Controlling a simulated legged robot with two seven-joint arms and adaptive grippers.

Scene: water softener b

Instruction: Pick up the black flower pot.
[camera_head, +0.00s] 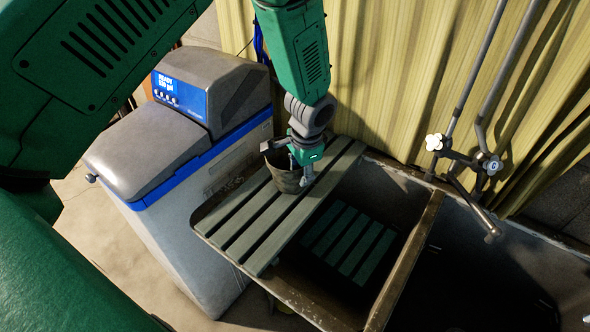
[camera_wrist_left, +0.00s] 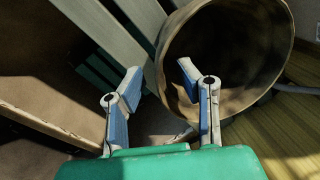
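The black flower pot (camera_head: 286,181) looks dark grey-brown and stands upright on the green slatted board of the sink. My left gripper (camera_head: 298,160) is at the pot's rim, coming down from above. In the left wrist view the pot's round mouth (camera_wrist_left: 225,45) faces the camera. There the left gripper (camera_wrist_left: 158,84) is open, with two blue-padded fingers apart. The right finger overlaps the pot's opening and the left finger is outside, over the slats. The near rim lies between them; contact cannot be told. My right gripper is not in view.
The slatted board (camera_head: 252,225) covers the left part of a deep sink with a wooden divider (camera_head: 405,262). A grey and blue water softener (camera_head: 160,150) stands left. A pipe tap (camera_head: 462,160) and yellow curtain (camera_head: 400,70) are behind.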

